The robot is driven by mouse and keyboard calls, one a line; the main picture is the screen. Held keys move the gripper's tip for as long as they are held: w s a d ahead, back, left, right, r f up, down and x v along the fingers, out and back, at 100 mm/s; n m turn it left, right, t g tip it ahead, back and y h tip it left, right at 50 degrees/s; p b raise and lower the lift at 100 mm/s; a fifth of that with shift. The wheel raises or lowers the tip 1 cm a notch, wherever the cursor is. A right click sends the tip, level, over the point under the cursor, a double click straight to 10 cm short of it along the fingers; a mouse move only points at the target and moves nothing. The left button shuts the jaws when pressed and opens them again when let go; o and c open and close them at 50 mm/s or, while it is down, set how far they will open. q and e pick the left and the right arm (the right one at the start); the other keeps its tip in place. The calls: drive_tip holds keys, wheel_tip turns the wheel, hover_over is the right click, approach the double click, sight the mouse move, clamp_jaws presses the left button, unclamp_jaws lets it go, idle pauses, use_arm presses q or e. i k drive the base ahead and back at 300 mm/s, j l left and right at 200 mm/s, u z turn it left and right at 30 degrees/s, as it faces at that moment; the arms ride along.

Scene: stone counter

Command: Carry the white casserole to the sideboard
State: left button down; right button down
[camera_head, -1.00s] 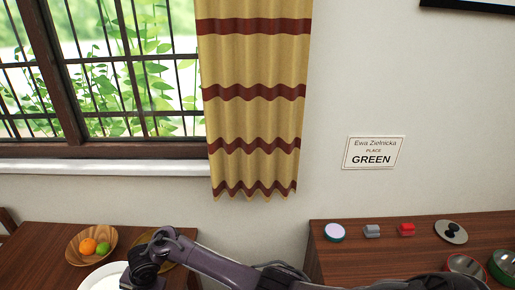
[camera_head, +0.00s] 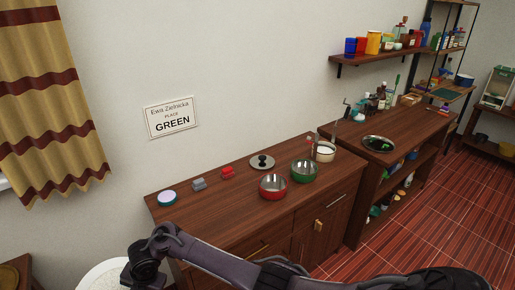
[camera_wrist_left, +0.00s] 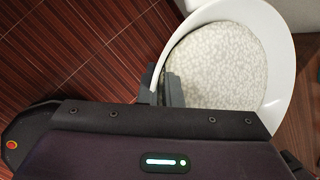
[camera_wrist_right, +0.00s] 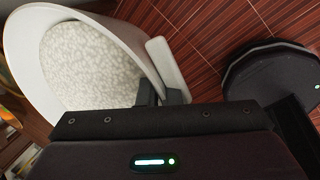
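The white casserole (camera_head: 98,277) shows at the lower left of the head view, partly cut off and partly behind my arm. In the left wrist view it is a wide white bowl (camera_wrist_left: 282,62) with speckled pale contents; the right wrist view shows its white wall (camera_wrist_right: 28,45) and a white handle (camera_wrist_right: 167,68). Red floor lies beneath, so it is held in the air. My left gripper (camera_wrist_left: 161,93) is closed at its rim; the grip itself is mostly hidden. My right gripper (camera_wrist_right: 163,95) is closed on the handle. A brown wooden cabinet (camera_head: 220,215), apparently the sideboard, stands ahead.
On the cabinet top are a teal-rimmed round container (camera_head: 167,198), grey block (camera_head: 199,184), red block (camera_head: 228,172), lid (camera_head: 262,161), red bowl (camera_head: 273,186), green bowl (camera_head: 304,171) and pale pot (camera_head: 325,151). The top's front left is clear. A second counter (camera_head: 405,128) stands right.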

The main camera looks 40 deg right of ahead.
sight(217, 215)
drive_tip(key=k+l+z, duration=0.2)
drive_tip(key=z, duration=0.2)
drive_tip(key=k+l+z, duration=0.1)
drive_tip(key=l+z, duration=0.15)
drive_tip(key=z, duration=0.15)
drive_tip(key=i+j, duration=0.1)
drive_tip(key=i, duration=0.35)
drive_tip(key=i+j, duration=0.1)
drive_tip(key=i, duration=0.4)
